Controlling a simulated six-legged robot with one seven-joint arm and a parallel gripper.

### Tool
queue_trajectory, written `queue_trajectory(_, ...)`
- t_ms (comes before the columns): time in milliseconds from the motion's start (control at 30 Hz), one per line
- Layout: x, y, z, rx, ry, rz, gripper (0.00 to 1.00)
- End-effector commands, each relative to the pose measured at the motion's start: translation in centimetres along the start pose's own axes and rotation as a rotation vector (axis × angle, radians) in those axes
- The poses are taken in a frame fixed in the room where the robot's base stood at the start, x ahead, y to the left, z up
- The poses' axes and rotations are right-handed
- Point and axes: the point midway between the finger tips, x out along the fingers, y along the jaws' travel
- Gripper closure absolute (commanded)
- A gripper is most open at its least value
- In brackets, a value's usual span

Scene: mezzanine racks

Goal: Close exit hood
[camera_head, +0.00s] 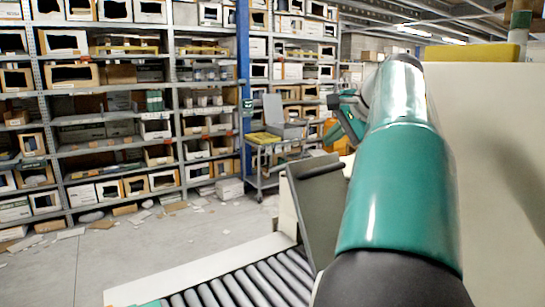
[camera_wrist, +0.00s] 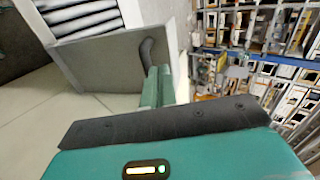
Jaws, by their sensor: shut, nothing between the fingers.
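The exit hood (camera_head: 318,205) is a dark grey panel standing tilted up at the end of a roller conveyor (camera_head: 245,287). It is open, and the rollers below show uncovered. In the wrist view the hood (camera_wrist: 100,62) is a flat grey plate. My gripper (camera_wrist: 155,84) is shut and empty, with its green fingers overlapping the hood's edge in that view. A dark curved piece lies at their end; I cannot tell whether they touch the panel. In the head view my gripper (camera_head: 338,106) is above the hood's upper edge, partly hidden by my arm.
A large pale housing (camera_head: 490,150) stands at the right. A grey cart (camera_head: 268,150) stands behind the hood. Tall shelves (camera_head: 110,110) with boxes line the back left. The grey floor (camera_head: 150,250) has scattered paper near the shelves and is otherwise open.

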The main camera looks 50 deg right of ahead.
Motion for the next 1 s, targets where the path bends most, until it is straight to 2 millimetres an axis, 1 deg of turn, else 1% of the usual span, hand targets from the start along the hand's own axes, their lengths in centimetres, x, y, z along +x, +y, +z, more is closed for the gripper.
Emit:
queue_trajectory(33,-0.4,0.0,-0.7,0.023,-0.002,-0.009,1.00)
queue_trajectory(100,-0.4,0.0,-1.0,0.040,-0.004,-0.014,1.00)
queue_trajectory(167,0.0,-0.1,-1.0,0.043,-0.007,-0.016,1.00)
queue_trajectory(267,1.2,-0.2,-0.9,0.042,-0.007,-0.015,1.00)
queue_trajectory(700,9.8,-0.3,-0.9,0.040,-0.008,-0.014,1.00)
queue_trajectory(800,11.4,-0.8,-1.0,0.039,-0.007,-0.015,1.00)
queue_trajectory(900,12.5,-1.1,-1.0,0.038,-0.006,-0.015,1.00)
queue_trajectory(1000,13.1,-1.2,-1.0,0.038,-0.006,-0.015,1.00)
